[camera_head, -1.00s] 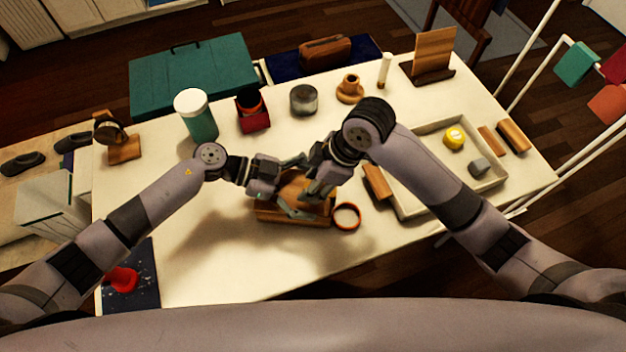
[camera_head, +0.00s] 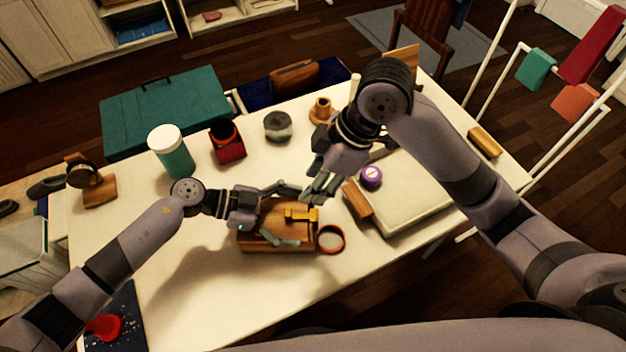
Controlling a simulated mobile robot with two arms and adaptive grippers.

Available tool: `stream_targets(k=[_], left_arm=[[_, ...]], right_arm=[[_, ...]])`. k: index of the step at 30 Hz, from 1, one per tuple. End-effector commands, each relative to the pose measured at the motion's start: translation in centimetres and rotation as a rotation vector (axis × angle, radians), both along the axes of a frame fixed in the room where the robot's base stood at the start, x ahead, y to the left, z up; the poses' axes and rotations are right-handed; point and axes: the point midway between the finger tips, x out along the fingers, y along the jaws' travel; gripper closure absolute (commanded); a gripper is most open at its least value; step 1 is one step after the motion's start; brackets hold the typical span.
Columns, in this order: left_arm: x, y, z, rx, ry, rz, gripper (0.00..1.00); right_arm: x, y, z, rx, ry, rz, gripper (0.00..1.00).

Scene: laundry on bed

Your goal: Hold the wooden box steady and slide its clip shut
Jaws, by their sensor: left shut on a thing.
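The wooden box (camera_head: 262,239) sits on the white table near its front middle. A yellow clip (camera_head: 302,215) lies across the top of the box at its right part. My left gripper (camera_head: 284,215) comes from the left and is shut on the box, one finger along the far side and one along the near side. My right gripper (camera_head: 318,188) hangs above and beyond the box's right end, apart from the clip. Its fingers are seen close together, and I cannot tell if they are open or shut. I cannot tell whether the clip is fully closed.
A wooden block (camera_head: 357,200), a purple round item (camera_head: 371,177) and a pale tray (camera_head: 415,207) are further right. A teal jar (camera_head: 174,160), red holder (camera_head: 229,150) and grey tin (camera_head: 278,126) stand behind. The table's front left is clear.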

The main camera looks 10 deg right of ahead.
Motion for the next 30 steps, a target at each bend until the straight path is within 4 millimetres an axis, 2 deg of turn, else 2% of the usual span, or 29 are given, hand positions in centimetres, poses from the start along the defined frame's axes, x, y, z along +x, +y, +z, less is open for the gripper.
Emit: stream_targets(k=[5, 6, 9, 21, 26, 30], left_arm=[[-0.1, 0.0, -0.1, 0.001, 0.003, -0.002, 0.46], [-0.1, 0.0, -0.1, 0.001, 0.003, -0.002, 0.06], [-0.1, 0.0, -0.1, 0.001, 0.002, -0.001, 0.00], [0.1, 0.5, 0.1, 0.002, 0.000, 0.000, 0.00], [0.4, 2.6, 1.0, 0.004, -0.002, 0.003, 0.00], [0.8, 5.5, 2.1, 0.005, -0.001, 0.002, 0.00]], right_arm=[[0.0, 0.0, 0.0, 0.000, 0.000, 0.000, 0.62], [0.0, 0.0, 0.0, 0.000, 0.000, 0.000, 0.62], [0.0, 0.0, 0.0, 0.001, 0.000, 0.000, 0.62], [0.0, 0.0, 0.0, 0.001, 0.000, 0.000, 0.62], [0.0, 0.0, 0.0, 0.001, 0.000, 0.000, 0.62], [0.0, 0.0, 0.0, 0.001, 0.000, 0.000, 0.62]])
